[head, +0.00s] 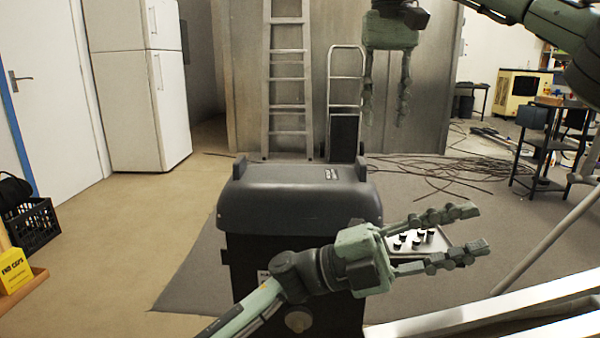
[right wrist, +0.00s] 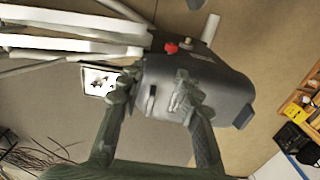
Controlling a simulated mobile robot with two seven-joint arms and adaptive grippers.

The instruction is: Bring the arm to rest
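My left gripper (head: 481,229) reaches in from the bottom left, past the front of a dark grey wheelie bin, and points to the right. Its two fingers are spread and nothing is between them. My right gripper (head: 384,121) hangs from the top right with its fingers pointing down, behind and above the bin's right side in the picture. Its fingers are apart and empty. In the right wrist view, its fingers (right wrist: 152,92) frame part of the bin with a clear gap between them.
The wheelie bin (head: 290,200) has its lid shut. A tray of small dark pieces (head: 437,242) lies behind the left fingers. White beams (head: 490,318) cross the bottom right. A black crate (head: 30,226) and yellow box (head: 13,268) stand left. Cables (head: 430,170) lie on the floor behind.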

